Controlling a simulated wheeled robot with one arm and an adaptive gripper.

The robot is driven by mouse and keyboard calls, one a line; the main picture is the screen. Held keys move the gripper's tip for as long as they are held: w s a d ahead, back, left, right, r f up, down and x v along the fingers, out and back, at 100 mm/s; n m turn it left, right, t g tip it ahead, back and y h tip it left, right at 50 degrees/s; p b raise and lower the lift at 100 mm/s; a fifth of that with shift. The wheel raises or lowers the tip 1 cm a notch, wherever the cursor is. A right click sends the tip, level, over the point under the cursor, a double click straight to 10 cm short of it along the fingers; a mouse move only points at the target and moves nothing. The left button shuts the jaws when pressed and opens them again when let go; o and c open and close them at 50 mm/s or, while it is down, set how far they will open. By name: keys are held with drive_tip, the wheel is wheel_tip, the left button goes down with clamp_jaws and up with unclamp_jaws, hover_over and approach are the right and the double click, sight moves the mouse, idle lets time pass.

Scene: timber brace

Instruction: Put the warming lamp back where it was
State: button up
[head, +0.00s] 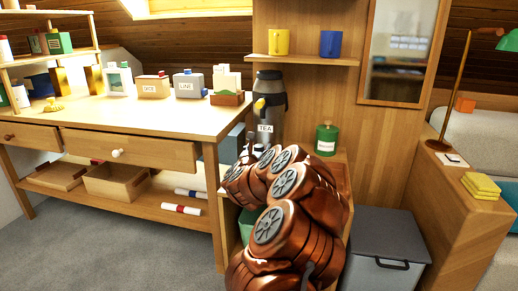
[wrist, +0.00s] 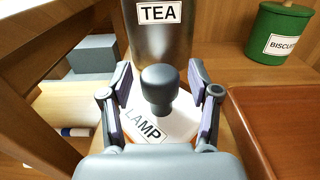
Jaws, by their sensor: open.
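The warming lamp (wrist: 176,122), a white body marked LAMP with an orange lower edge and a dark grey knob (wrist: 159,88) on top, is at the middle of the wrist view. My gripper (wrist: 160,74) is open, with one finger on each side of the knob; I see gaps between the fingers and the knob. The lamp appears upright in front of the steel TEA urn (wrist: 160,38). Its base is hidden by my gripper. In the head view my copper-coloured arm covers the spot, and I cannot make out the lamp there.
The TEA urn also shows in the head view (head: 269,101). A green BISCUIT canister (wrist: 278,32) stands to the right, behind a brown tray (wrist: 270,125). A wooden workbench (head: 120,121) is at left. A grey bin (head: 386,240) stands on the floor at right.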

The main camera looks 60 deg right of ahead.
drive_tip(key=v, duration=1)
drive_tip(key=shift+s+a, duration=0.1)
drive_tip(key=shift+a, duration=0.1)
drive_tip(key=shift+s+a, duration=0.25)
drive_tip(key=shift+a, duration=0.45)
